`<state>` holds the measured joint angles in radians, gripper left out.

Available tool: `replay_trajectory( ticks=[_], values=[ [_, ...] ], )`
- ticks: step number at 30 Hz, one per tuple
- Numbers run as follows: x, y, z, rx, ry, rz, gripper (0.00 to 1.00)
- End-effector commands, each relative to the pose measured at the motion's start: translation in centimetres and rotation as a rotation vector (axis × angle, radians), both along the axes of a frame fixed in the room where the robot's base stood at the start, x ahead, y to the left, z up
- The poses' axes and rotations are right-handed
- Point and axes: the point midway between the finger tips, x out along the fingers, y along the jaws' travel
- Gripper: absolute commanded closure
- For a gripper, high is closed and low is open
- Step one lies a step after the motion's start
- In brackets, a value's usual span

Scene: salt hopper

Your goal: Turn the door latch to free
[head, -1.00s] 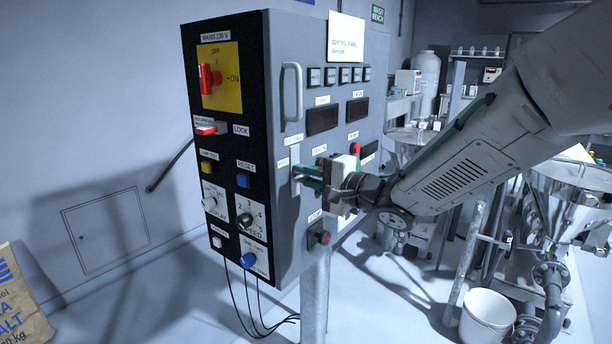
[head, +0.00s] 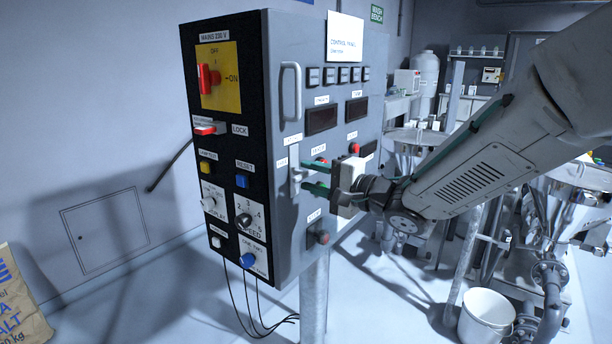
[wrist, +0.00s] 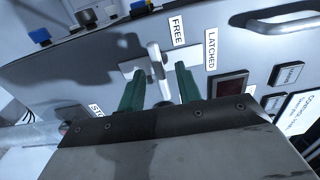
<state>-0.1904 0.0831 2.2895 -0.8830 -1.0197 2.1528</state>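The door latch (head: 295,181) is a pale plate with a metal handle on the grey side door of the control cabinet. In the wrist view the latch handle (wrist: 154,55) stands between my two green fingers, with its upper end near the FREE label (wrist: 177,30). The LATCHED label (wrist: 211,48) is further right. My gripper (head: 306,175) is open just off the door, one finger above the handle and one below. It also shows in the wrist view (wrist: 157,74), with gaps beside the handle. I cannot tell the handle's exact angle.
The cabinet's black front (head: 224,130) carries switches and knobs. A white bucket (head: 487,316) and steel hopper equipment (head: 575,215) stand at right. Floor at left is mostly clear.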

Motion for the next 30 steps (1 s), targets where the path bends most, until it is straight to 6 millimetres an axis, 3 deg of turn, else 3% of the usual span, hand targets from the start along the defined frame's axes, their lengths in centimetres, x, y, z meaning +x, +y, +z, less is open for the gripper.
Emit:
replay_trajectory(
  ticks=[9,24,28,30],
  values=[
    [-3.0,-4.0,0.1,0.001,-0.001,-0.003,0.66],
    [-3.5,-4.6,0.0,-0.021,-0.024,-0.003,0.66],
    [-2.2,-5.8,-2.0,-0.205,-0.092,-0.081,0.66],
    [-1.0,-7.7,-4.3,-0.388,-0.113,-0.164,0.66]
  ],
)
